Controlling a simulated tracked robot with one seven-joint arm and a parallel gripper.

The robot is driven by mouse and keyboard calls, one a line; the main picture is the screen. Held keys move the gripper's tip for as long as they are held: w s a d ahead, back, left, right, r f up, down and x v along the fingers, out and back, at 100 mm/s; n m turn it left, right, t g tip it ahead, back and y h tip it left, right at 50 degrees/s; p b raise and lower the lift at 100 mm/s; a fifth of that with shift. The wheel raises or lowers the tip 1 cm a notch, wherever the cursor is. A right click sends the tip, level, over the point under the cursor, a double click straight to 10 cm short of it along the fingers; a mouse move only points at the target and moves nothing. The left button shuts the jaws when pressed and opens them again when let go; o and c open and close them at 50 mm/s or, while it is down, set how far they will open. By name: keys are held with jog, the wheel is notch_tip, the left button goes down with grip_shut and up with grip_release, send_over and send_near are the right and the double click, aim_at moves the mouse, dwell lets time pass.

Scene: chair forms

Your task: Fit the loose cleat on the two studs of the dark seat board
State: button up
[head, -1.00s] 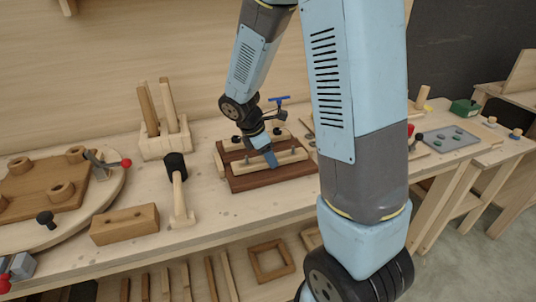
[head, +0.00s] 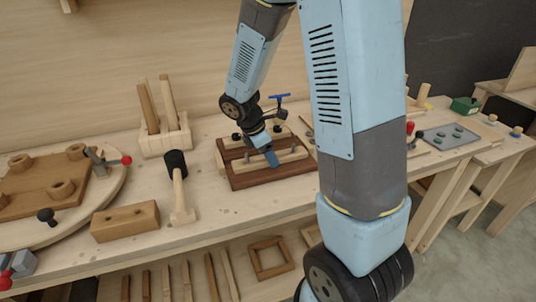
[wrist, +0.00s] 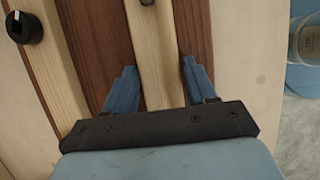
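The dark seat board (head: 285,176) lies flat on the bench; its dark wood shows on both sides of a pale strip in the wrist view (wrist: 192,35). The pale strip is the cleat (head: 291,157), lying lengthwise along the board. In the wrist view the cleat (wrist: 153,45) runs between my gripper's blue fingers (wrist: 160,70). My gripper (head: 271,160) points down over the cleat's middle, a fingertip against each long side. A small dark round mark shows on the cleat at the wrist view's top edge.
A black knob (wrist: 24,27) stands on a pale bar beside the seat board. A blue T-handle (head: 279,97) rises behind my gripper. Bare bench lies in front of the board.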

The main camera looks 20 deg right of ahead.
jog(key=o, duration=0.3)
jog(key=shift+r, duration=0.1)
jog(key=v, duration=1.2)
jog(key=shift+s+d+r+m+t+y, duration=0.85)
jog(key=shift+s+r+m, duration=1.25)
jog(key=shift+s+m, duration=1.05)
jog(key=shift+s+d+r+m+t+y, duration=0.6)
jog(key=shift+s+r+m+t, duration=0.4)
jog(key=shift+s+r+m, duration=1.6)
jog(key=shift+s+d+r+m+t+y, duration=0.85)
jog(key=shift+s+r+m, duration=0.7)
jog(key=shift+s+m, duration=2.05)
jog(key=shift+s+a+n, duration=0.15)
jog(key=shift+s+n, duration=0.2)
